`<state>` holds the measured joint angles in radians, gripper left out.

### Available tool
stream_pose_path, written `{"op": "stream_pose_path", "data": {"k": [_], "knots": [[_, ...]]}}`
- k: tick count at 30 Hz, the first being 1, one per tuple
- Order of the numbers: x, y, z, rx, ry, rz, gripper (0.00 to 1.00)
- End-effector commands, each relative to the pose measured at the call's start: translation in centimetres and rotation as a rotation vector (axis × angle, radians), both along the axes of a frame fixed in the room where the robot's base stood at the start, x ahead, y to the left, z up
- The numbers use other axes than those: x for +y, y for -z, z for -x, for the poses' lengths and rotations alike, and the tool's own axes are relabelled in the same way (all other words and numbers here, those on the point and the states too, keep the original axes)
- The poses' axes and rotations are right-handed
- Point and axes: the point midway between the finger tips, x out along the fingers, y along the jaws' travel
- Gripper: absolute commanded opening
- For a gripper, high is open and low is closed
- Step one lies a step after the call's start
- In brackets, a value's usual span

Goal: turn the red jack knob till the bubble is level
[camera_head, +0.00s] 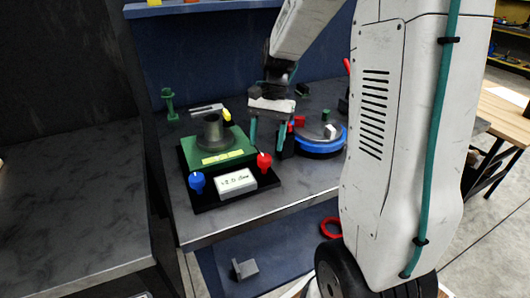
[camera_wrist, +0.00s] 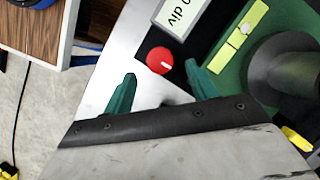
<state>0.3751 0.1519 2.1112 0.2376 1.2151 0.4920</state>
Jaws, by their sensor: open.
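The red jack knob (camera_head: 264,160) stands at the right front corner of the positioner's black base (camera_head: 205,205). In the wrist view the red knob (camera_wrist: 160,60) shows a white mark on top. It lies just beyond the gap between my fingers. My gripper (camera_head: 267,135) has teal fingers and is open and empty, above and behind the knob; it also shows in the wrist view (camera_wrist: 161,85). The yellow-green level vial (camera_wrist: 236,38) lies on the green plate (camera_head: 190,150). A pale spot shows on it, but I cannot tell whether the bubble is centred.
A blue knob (camera_head: 196,182) stands at the base's left front corner, with a white label block (camera_head: 236,184) between the knobs. A dark grey post (camera_head: 213,132) rises from the green plate. A blue round turntable (camera_head: 320,147) is to the right.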

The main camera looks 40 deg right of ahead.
Motion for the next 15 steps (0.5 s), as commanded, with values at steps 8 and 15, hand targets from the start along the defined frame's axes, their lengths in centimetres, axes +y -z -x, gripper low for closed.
{"op": "stream_pose_path", "data": {"k": [8, 15], "knots": [[1.2, 3.3, 0.8, 0.001, -0.003, 0.001, 0.57], [1.4, 3.9, 0.9, 0.0, -0.002, 0.0, 0.57]]}}
